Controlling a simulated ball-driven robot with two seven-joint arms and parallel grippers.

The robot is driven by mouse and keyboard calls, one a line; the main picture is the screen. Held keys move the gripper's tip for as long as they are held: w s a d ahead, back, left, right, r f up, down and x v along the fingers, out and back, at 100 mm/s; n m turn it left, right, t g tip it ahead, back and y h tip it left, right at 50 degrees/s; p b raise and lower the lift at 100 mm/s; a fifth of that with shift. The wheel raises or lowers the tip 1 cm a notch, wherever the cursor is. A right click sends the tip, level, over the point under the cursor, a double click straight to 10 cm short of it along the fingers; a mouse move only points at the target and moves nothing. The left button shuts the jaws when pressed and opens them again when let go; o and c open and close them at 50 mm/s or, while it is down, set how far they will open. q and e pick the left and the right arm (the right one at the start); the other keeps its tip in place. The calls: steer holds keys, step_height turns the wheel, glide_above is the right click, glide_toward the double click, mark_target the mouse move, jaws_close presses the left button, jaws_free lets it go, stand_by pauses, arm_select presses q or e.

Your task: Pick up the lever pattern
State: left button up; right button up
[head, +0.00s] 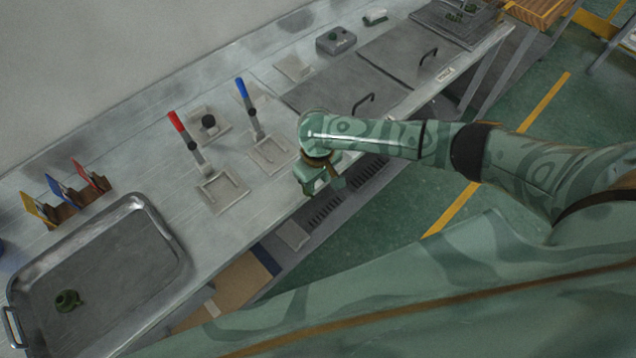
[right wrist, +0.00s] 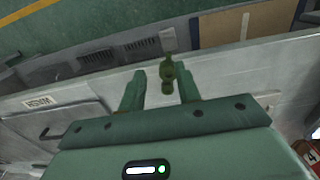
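My right gripper (head: 322,182) is above the front edge of the metal bench, pointing down. In the right wrist view the two fingers of this gripper (right wrist: 160,88) stand apart. A small olive-green piece with a rounded end (right wrist: 167,74), which looks like the lever pattern, shows between them, closer to the right-hand finger. A gap shows on its left side; whether it touches the other finger I cannot tell. A dark green pattern (head: 68,301) lies in the metal tray (head: 150,215) at the lower left of the head view. My left gripper is out of view.
A red-handled clamp (head: 187,135) and a blue-handled clamp (head: 249,108) stand on the bench left of my right gripper. Grey plates with handles (head: 365,100) lie behind it.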

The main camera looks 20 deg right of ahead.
step_height(320, 180, up, 12)
steer(key=p, duration=0.3)
steer(key=shift+p, duration=0.4)
